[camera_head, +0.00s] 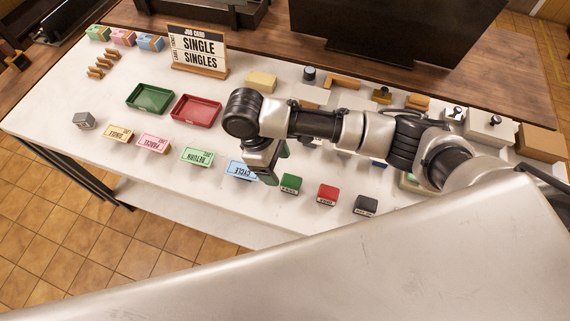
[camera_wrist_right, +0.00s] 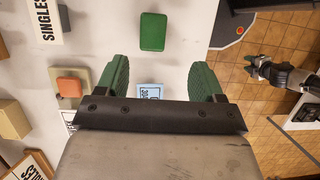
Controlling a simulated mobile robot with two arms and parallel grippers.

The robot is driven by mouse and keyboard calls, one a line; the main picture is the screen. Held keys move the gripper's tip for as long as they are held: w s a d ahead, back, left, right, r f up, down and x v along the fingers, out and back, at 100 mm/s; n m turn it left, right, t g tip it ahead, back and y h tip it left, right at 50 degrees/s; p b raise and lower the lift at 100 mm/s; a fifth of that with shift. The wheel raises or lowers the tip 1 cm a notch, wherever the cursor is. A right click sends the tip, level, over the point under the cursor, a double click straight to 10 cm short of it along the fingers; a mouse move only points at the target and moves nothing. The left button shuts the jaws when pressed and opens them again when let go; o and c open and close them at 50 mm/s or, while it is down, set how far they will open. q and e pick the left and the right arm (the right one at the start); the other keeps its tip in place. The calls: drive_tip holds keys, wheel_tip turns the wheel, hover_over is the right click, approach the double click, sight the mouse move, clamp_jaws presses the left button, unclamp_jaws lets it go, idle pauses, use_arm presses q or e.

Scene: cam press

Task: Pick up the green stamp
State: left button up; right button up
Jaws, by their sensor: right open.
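The green stamp (camera_head: 290,184) is a small green block with a white label on its front, standing on the white table near its front edge. In the right wrist view it shows from above as a green block (camera_wrist_right: 153,32), beyond my fingertips and between their lines. My right gripper (camera_head: 275,166) is just left of the stamp, apart from it. In the wrist view its green-padded fingers (camera_wrist_right: 159,72) are spread wide with nothing between them. A small dark gripper (camera_wrist_right: 256,66) at the right of the wrist view appears to be my left one; its jaws are too small to read.
A red stamp (camera_head: 327,195) and a dark stamp (camera_head: 366,206) stand right of the green one. A blue card (camera_head: 242,170) and a green card (camera_head: 197,156) lie left. Green (camera_head: 150,98) and red (camera_head: 196,110) trays sit farther back. My right arm covers part of the table.

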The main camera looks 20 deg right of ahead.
sight(292, 180)
drive_tip(key=f, duration=0.1)
drive_tip(key=s+d+f, duration=0.1)
drive_tip(key=d+f, duration=0.1)
drive_tip(key=shift+s+d+f, duration=0.2)
drive_tip(key=shift+d+f, duration=0.05)
drive_tip(key=shift+f, duration=0.35)
drive_tip(key=shift+w+d+f, duration=0.15)
drive_tip(key=shift+f, duration=0.2)
drive_tip(key=p+x, duration=0.1)
drive_tip(key=x, duration=0.2)
drive_tip(key=shift+w+f, duration=0.15)
drive_tip(key=shift+f, duration=0.15)
drive_tip(key=shift+d+f, duration=0.25)
drive_tip(key=shift+f, duration=0.25)
use_arm(q)
drive_tip(key=shift+r, duration=0.75)
